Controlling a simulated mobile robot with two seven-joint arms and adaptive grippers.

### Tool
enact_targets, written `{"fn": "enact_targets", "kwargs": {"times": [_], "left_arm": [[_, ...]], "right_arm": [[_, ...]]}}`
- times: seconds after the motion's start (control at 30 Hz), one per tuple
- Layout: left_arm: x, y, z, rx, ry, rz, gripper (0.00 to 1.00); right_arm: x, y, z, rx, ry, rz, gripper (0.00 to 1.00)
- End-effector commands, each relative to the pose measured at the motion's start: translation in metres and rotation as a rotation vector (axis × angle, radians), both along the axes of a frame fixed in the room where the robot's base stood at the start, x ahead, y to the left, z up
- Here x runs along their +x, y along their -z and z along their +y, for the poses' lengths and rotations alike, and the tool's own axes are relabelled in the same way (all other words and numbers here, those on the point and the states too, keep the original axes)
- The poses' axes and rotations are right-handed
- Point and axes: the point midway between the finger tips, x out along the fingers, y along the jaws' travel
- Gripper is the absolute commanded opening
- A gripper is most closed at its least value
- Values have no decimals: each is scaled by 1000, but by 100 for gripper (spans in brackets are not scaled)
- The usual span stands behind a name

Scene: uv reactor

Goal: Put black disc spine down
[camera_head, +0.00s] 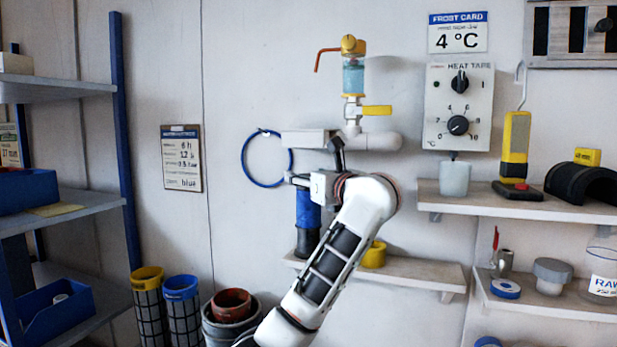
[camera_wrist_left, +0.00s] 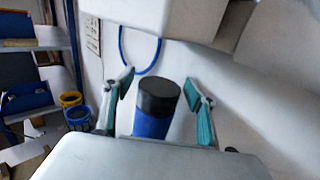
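A blue cylinder (camera_head: 308,211) with a dark lower end is upright at the left end of the low wall shelf, just below my left gripper (camera_head: 312,163). In the left wrist view a blue cylinder with a black end (camera_wrist_left: 158,97) shows between the two teal-padded fingers of my left gripper (camera_wrist_left: 160,90). Gaps show on both sides of it, so the fingers look open around or above it. I cannot tell for sure whether this is the black disc spine. My gripper hides the cylinder's top in the head view. My right gripper is out of view.
A white pipe (camera_head: 378,141) with a yellow valve is just above my left gripper. A blue hoop (camera_head: 267,159) hangs to its left. A yellow ring (camera_head: 374,254) sits on the low shelf (camera_head: 420,271). Yellow- and blue-topped mesh cylinders (camera_head: 182,288) stand at lower left.

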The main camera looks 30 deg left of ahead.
Motion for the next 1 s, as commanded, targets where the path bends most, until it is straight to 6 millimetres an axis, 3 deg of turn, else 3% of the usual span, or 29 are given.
{"fn": "enact_targets", "kwargs": {"times": [0.17,0.43,0.7,1.0], "left_arm": [[0,-6,0,1,-1,-1,56],[-23,0,-41,-5,7,-2,56],[-50,-1,-84,-3,4,-1,56],[-63,-3,-102,-1,0,-1,56]], "right_arm": [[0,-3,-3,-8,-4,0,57],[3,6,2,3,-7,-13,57],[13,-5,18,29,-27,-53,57],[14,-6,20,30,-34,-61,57]]}}
